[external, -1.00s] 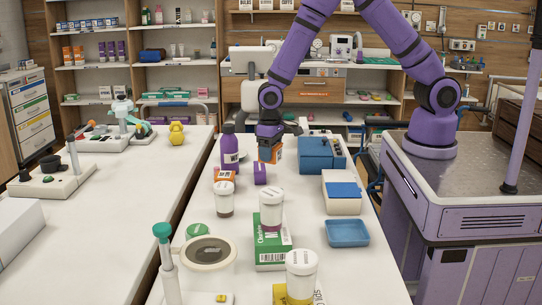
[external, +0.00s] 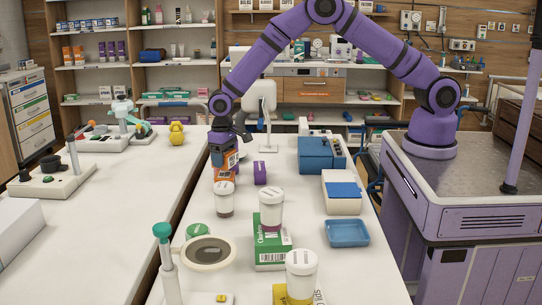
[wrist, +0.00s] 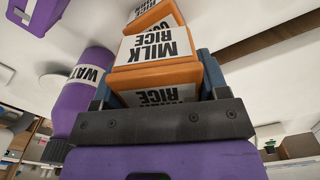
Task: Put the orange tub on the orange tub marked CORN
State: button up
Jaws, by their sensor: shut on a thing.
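My gripper (external: 224,150) is shut on an orange tub (external: 231,160), whose white label reads MILK RICE in the wrist view (wrist: 150,48). The dark fingers (wrist: 160,97) clasp the tub on both sides. Another orange tub (external: 226,175) stands on the table directly below it, behind a white-capped jar. In the wrist view, this other tub (wrist: 148,18) shows just beyond the held one, its label partly hidden and starting with CO. The held tub is at or just above its top; I cannot tell whether they touch.
A purple bottle (wrist: 90,85) stands close beside the gripper. A blue box (external: 315,154) and blue tray (external: 347,233) lie further right.

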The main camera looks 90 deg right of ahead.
jog(key=shift+f, duration=1.3)
jog(key=shift+f, duration=0.1)
jog(key=o, duration=1)
